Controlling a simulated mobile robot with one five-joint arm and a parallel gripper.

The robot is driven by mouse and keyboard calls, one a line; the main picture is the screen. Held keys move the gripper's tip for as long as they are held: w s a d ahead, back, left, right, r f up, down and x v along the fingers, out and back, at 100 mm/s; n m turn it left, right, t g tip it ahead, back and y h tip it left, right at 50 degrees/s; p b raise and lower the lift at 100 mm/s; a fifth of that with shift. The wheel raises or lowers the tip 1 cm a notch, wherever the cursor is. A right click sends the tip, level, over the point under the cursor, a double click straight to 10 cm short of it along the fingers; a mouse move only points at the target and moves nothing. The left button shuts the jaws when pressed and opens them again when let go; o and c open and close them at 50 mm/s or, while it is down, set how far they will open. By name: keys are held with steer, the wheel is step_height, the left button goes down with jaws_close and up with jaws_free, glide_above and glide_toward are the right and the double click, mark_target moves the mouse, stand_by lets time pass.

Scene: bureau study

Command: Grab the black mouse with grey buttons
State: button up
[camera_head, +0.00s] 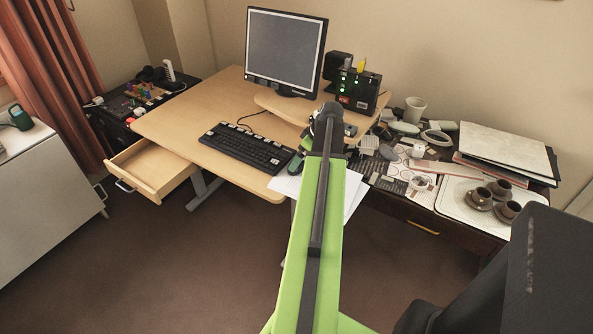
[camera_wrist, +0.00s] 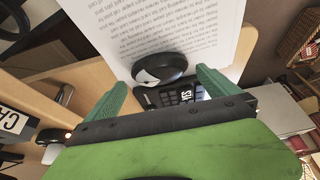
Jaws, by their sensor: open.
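The black mouse with grey buttons (camera_wrist: 158,68) shows in the wrist view, at the edge of a printed sheet (camera_wrist: 125,25). My gripper (camera_wrist: 163,80) is open, with its two green fingers apart. In the picture the mouse lies between and just past the fingertips; I cannot tell the gap in depth. Nothing is held. In the head view my arm (camera_head: 318,215) reaches over the right front part of the wooden desk (camera_head: 175,118), and I cannot make out the mouse there.
A dark device with keys (camera_wrist: 182,94) lies just below the mouse in the wrist view. The keyboard (camera_head: 247,149) is left of my arm, the monitor (camera_head: 286,48) behind. A cluttered side table holds a tray (camera_head: 455,205) with cups. An open drawer (camera_head: 150,170) juts out at left.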

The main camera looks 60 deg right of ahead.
steer(key=b+x, duration=0.2)
steer(key=x, duration=0.2)
steer(key=shift+f+b, duration=0.15)
steer(key=shift+b, duration=0.25)
steer(key=c, duration=1.1)
steer(key=shift+o, duration=0.2)
step_height(320, 180, up, 5)
steer(key=p, duration=0.5)
steer(key=s+r+p, duration=0.6)
steer(key=s, duration=0.5)
steer(key=shift+s+a+r, duration=0.2)
steer(key=shift+s, duration=0.2)
